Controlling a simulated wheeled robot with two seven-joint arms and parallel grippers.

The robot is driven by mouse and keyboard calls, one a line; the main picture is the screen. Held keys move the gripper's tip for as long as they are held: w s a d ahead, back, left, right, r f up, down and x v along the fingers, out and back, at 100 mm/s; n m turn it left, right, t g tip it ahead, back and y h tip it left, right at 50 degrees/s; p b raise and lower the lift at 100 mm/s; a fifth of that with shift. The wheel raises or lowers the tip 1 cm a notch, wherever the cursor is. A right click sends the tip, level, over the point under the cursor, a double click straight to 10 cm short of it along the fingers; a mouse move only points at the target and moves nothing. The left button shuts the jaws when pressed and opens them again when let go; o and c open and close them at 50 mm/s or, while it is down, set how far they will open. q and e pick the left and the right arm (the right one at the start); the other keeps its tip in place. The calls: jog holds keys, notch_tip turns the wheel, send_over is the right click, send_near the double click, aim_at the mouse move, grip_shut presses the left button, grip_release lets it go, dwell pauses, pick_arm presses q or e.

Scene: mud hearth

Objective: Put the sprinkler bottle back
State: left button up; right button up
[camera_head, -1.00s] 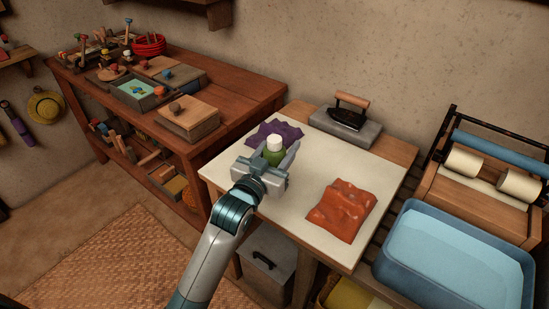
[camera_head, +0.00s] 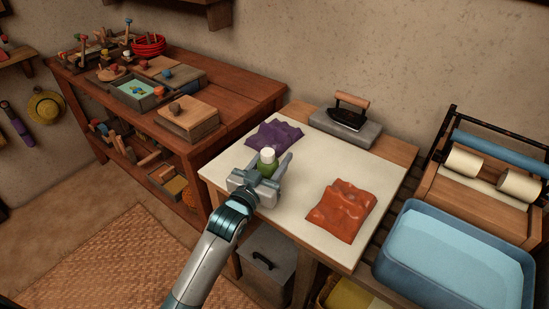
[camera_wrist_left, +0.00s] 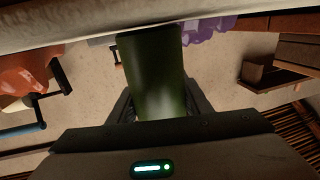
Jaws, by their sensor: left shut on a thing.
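The green sprinkler bottle (camera_head: 266,163) with its pale cap stands upright between the fingers of my left gripper (camera_head: 268,171). The gripper is shut on it over the pale tabletop of the ironing table (camera_head: 300,215). In the left wrist view the green bottle (camera_wrist_left: 153,75) fills the middle, with a finger on each side. I cannot tell whether its base touches the table. My right gripper is not in view.
A crumpled purple cloth (camera_head: 274,135) lies behind the bottle, and an orange cloth (camera_head: 342,209) lies to the right. An iron (camera_head: 346,115) rests on a grey block (camera_head: 345,129) at the back. A blue basin (camera_head: 455,258) is at the right. Bare tabletop lies between the cloths.

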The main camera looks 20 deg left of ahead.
pick_arm(q)
jog(key=shift+f, duration=0.1)
jog(key=o, duration=1.1)
jog(key=shift+o, duration=0.2)
jog(key=shift+s+a+b, duration=0.15)
jog(key=shift+s+a, duration=0.15)
jog(key=shift+s, duration=1.7)
jog(key=shift+s+a+b, duration=0.1)
jog(key=shift+s+a, duration=0.2)
jog(key=shift+s, duration=1.65)
jog(key=shift+s+a+b, duration=0.15)
jog(key=shift+s+a, duration=0.15)
jog(key=shift+s, duration=1.7)
